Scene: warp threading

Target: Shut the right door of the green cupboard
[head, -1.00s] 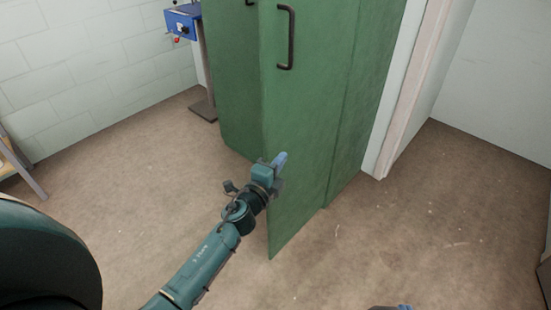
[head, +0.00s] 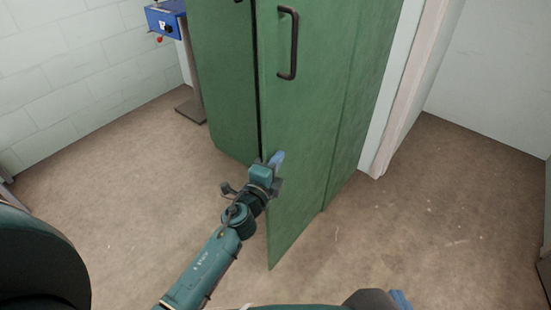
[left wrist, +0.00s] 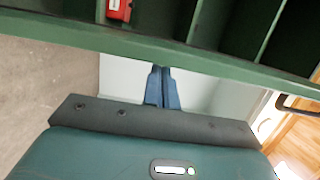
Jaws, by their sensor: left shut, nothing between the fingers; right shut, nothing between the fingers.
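The green cupboard (head: 222,85) fills the upper middle of the head view. Its right door (head: 305,125), with a dark bar handle (head: 288,42), stands ajar, its free edge swung out towards me. My left gripper (head: 277,160) is shut and empty at that free edge, low on the door and below the handle. I cannot tell whether it touches the door. In the left wrist view the shut blue fingers (left wrist: 162,88) lie just below a green edge (left wrist: 190,55). My right gripper (head: 401,299) is shut, partly cut off at the bottom edge of the head view.
A blue device (head: 166,17) on a stand is left of the cupboard. A white door frame (head: 412,90) stands close on its right. The brown floor (head: 140,190) is clear in front. In the left wrist view, green compartments (left wrist: 200,15) hold a red object (left wrist: 119,10).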

